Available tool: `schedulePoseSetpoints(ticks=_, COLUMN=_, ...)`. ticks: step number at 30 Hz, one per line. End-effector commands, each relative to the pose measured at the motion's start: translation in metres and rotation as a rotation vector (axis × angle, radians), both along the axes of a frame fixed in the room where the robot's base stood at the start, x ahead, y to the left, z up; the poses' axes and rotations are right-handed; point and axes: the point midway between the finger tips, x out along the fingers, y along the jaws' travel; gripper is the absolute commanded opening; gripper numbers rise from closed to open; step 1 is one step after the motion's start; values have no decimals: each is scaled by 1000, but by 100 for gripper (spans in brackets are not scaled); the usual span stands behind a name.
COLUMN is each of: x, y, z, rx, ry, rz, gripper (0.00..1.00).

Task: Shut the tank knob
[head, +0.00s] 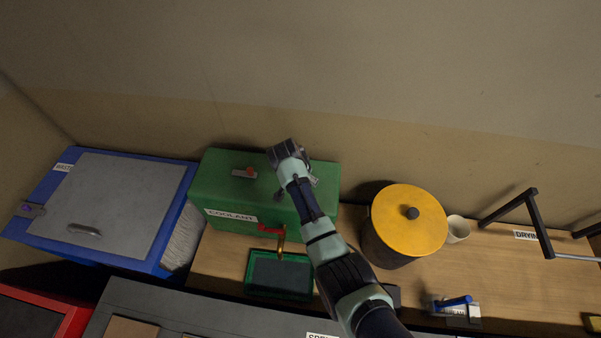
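The green tank (209,183) labelled COOLANT stands on the wooden bench against the wall. A red knob (269,230) sits on its front, above a brass spout (281,246). A smaller red part on a grey plate (246,172) is on the tank's top. My arm reaches over the right part of the tank. My gripper (296,187) is above the tank's top, to the right of the red parts and apart from them. My arm mostly hides it, so I cannot tell whether it is open or shut.
A green-rimmed tray (281,274) lies under the spout. A blue box with a grey lid (115,200) stands left. A yellow-lidded drum (408,220), a white cup (457,229) and a black frame (540,222) are right. The bench in front of the frame is mostly clear.

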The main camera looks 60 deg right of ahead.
Motion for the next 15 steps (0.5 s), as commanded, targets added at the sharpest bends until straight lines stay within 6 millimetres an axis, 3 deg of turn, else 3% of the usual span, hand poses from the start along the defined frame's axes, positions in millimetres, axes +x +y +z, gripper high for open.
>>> schedulePoseSetpoints(ticks=9, x=4, y=29, z=71, rx=-2, ry=-3, rz=2, gripper=73)
schedulePoseSetpoints(ticks=15, x=4, y=36, z=88, rx=-1, ry=-1, rz=0, gripper=73)
